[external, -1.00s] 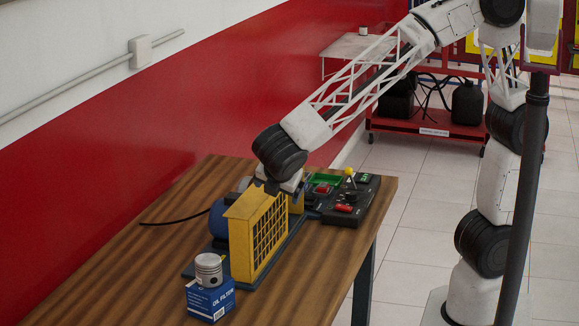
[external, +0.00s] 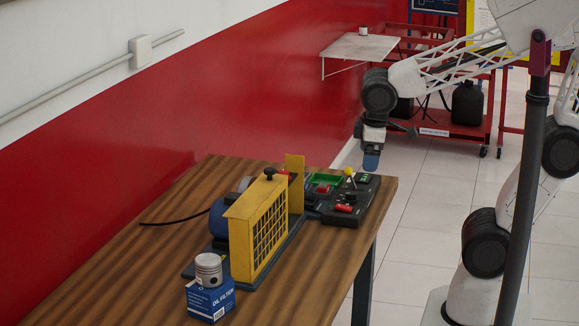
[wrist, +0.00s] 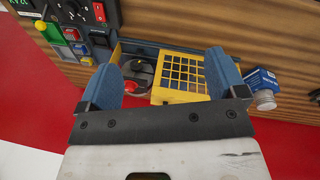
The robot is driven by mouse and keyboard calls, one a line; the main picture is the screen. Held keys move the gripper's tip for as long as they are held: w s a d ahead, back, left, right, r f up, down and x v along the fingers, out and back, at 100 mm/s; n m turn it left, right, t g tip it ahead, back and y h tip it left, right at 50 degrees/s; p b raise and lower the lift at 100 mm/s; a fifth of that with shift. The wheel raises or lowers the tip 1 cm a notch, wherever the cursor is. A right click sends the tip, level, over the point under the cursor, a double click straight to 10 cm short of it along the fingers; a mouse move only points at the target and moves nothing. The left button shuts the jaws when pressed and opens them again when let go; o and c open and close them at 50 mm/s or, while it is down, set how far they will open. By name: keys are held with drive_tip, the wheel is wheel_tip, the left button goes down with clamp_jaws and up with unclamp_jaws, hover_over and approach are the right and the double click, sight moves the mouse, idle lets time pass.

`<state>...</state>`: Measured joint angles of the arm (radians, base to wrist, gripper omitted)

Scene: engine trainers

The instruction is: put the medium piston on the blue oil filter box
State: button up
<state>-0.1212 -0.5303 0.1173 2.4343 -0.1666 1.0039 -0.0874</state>
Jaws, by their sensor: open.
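A silver piston (external: 208,268) stands upright on top of the blue oil filter box (external: 212,298), near the front end of the wooden table. In the wrist view the box (wrist: 262,77) and the piston (wrist: 264,100) show at the right, outside my fingers. My gripper (external: 371,161) hangs in the air beyond the far right end of the table, well away from both. In the wrist view my blue fingers (wrist: 164,68) are spread wide with nothing held between them.
A yellow grille guard (external: 257,230) on the engine trainer stands behind the box. A black control panel (external: 345,205) with coloured buttons lies at the table's far end. A cart top (external: 368,47) with a small object stands in the background. The table's front left is clear.

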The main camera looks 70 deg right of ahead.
drive_tip(key=s+m, duration=0.1)
drive_tip(key=s+d+m+y, duration=0.1)
drive_tip(key=s, duration=0.1)
drive_tip(key=s+d+m+t, duration=0.1)
drive_tip(key=shift+s+f+m, duration=0.2)
drive_tip(key=shift+s+m, duration=0.1)
drive_tip(key=shift+s, duration=0.1)
idle(1.1)
